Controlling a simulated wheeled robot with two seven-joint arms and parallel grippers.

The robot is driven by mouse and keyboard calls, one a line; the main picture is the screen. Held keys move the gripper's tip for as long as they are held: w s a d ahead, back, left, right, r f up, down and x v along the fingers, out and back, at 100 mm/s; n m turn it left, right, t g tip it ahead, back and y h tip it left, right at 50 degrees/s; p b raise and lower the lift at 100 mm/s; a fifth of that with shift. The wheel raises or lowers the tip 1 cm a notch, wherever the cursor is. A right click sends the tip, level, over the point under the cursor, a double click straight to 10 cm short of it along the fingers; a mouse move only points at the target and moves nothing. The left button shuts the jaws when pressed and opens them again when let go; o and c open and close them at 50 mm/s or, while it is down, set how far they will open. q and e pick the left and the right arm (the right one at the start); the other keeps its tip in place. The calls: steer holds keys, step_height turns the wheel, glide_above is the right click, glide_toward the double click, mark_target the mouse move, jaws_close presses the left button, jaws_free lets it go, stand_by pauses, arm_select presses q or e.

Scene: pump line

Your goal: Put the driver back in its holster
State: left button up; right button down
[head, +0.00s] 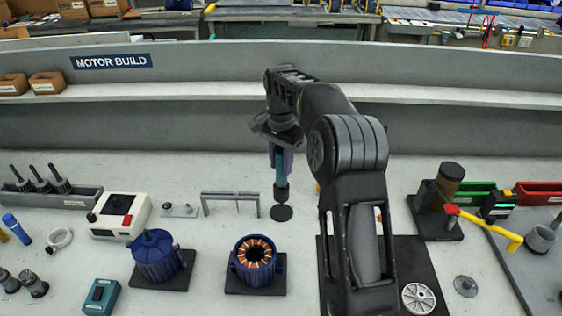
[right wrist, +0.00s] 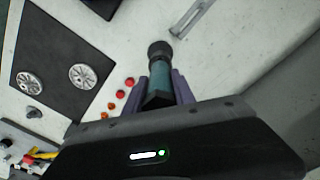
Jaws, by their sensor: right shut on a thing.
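My right gripper (head: 281,152) is shut on the driver (head: 281,172), a teal tool with a dark end, held upright with that end down. In the right wrist view the driver (right wrist: 160,77) lies between the purple fingers of the gripper (right wrist: 158,92). A dark round disc (head: 281,213) shows on the bench just below the driver; I cannot tell whether they touch. I cannot make out a holster with certainty; my right arm covers part of the bench. My left gripper is not in view.
A grey wire frame (head: 230,196) stands left of the driver. A blue motor housing with copper windings (head: 256,262) stands in front. A black mat (right wrist: 62,50) with metal discs and several red and orange pieces (right wrist: 122,94) lie nearby. A black stand (head: 436,212) is at right.

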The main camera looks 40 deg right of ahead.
mark_target(281, 177)
steer(key=shift+f+b, duration=1.45)
steer(key=shift+f, duration=1.25)
steer(key=c, duration=0.7)
jaws_free()
step_height(281, 177, up, 6)
steer(key=p, duration=0.5)
